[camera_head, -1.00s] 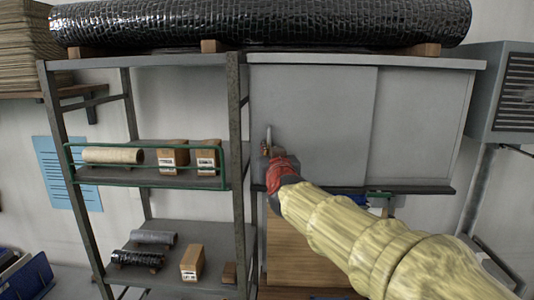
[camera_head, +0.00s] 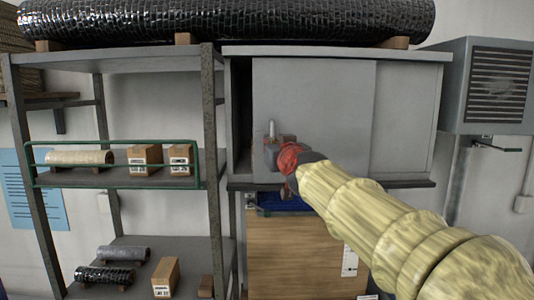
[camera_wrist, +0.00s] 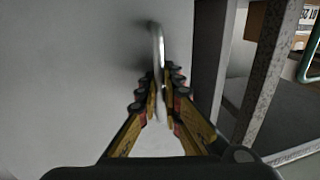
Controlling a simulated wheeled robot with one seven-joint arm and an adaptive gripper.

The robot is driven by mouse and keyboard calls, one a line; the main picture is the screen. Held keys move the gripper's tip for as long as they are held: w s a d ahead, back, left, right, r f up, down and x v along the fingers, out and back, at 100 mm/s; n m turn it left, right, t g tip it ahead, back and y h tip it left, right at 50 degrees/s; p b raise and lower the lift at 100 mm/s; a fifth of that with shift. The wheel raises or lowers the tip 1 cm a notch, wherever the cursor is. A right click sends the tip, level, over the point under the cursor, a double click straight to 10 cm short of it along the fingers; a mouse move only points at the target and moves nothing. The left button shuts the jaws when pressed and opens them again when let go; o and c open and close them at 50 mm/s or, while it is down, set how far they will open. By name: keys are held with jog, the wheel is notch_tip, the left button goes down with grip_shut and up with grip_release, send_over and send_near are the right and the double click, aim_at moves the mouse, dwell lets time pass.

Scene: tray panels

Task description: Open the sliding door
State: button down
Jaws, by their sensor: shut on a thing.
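The sliding door (camera_head: 320,105) is a grey panel on the front of a wall cabinet. A dark gap (camera_head: 241,115) shows at its left edge, between the panel and the cabinet's side. A slim upright metal handle (camera_head: 271,128) stands near the door's left edge; it also shows in the wrist view (camera_wrist: 157,45). My gripper (camera_head: 272,146) is at the handle, with its fingers (camera_wrist: 160,92) shut around the handle's lower part. The lower end of the handle is partly hidden between the fingers. A second grey panel (camera_head: 408,115) is to the right.
An open metal shelf rack (camera_head: 213,150) with rolls and boxes stands just left of the cabinet. A black roll (camera_head: 230,20) lies on top. A grey vented box (camera_head: 487,85) is on the right wall. A wooden board (camera_head: 290,255) stands below.

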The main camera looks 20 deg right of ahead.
aim_at(343, 142)
jog(key=s+d+b, duration=0.2)
jog(key=d+b, duration=0.4)
jog(key=s+d+b, duration=0.2)
jog(key=d+b, duration=0.4)
jog(key=b, duration=0.1)
jog(key=s+d+b, duration=0.2)
jog(key=d+b, duration=0.4)
jog(key=shift+d+f, duration=0.2)
jog(key=shift+d, duration=0.2)
jog(key=shift+s+d+r+b, duration=0.1)
jog(key=shift+s+d+b, duration=0.15)
jog(key=shift+d, duration=0.35)
jog(key=c, duration=2.3)
grip_release()
jog(key=shift+r, duration=0.1)
jog(key=s+a, duration=0.1)
jog(key=s, duration=1.1)
jog(key=shift+a, duration=0.25)
